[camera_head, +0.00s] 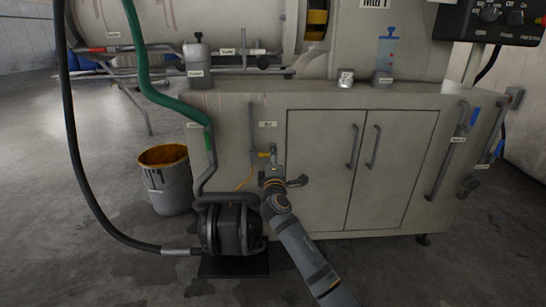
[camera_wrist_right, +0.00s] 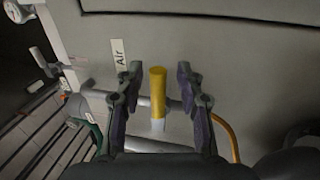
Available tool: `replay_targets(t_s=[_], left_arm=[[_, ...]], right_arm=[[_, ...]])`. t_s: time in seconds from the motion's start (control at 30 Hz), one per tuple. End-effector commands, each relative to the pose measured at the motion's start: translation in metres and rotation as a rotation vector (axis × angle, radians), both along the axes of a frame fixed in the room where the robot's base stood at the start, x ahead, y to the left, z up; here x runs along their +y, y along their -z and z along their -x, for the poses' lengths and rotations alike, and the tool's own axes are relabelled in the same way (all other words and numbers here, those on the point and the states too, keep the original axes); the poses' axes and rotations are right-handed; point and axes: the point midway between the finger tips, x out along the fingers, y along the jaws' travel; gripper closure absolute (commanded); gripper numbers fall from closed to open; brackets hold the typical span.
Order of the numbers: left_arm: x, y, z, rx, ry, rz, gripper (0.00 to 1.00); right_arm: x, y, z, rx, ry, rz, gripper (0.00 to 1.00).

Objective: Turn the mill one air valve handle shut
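The air valve's yellow handle (camera_wrist_right: 157,92) stands between the fingers of my right gripper (camera_wrist_right: 158,72) in the right wrist view, with a gap on each side. The gripper is open and touches nothing that I can make out. The white "Air" label (camera_wrist_right: 119,55) is on the panel just left of the handle. In the head view the yellow handle (camera_head: 263,155) shows small on the valve pipe at the cabinet front, just above my right gripper (camera_head: 272,172), which partly hides the valve. My left gripper is in neither view.
A black pump (camera_head: 232,230) stands on the floor left of my right arm. A grey bucket (camera_head: 168,185) with a yellow inside is farther left. A green hose (camera_head: 150,85) runs down to the pump. Cabinet doors (camera_head: 395,165) with handles lie to the right. An orange tube (camera_wrist_right: 230,135) curves beside the valve.

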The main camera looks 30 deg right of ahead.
Motion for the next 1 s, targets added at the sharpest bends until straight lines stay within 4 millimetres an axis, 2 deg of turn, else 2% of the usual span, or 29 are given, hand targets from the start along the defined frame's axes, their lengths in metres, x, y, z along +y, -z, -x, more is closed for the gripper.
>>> replay_targets(t_s=[0.17, 0.6, 0.77, 1.0], left_arm=[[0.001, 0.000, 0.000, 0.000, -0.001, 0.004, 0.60], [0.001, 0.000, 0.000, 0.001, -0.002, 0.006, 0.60], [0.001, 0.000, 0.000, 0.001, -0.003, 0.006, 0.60], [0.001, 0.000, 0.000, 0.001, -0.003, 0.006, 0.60]], right_arm=[[0.005, 0.002, 0.008, 0.000, -0.002, 0.000, 0.63], [0.054, 0.021, 0.088, 0.001, -0.001, -0.004, 0.63], [0.061, 0.024, 0.099, 0.001, 0.000, -0.002, 0.63], [0.062, 0.023, 0.101, 0.000, 0.000, 0.000, 0.63]])
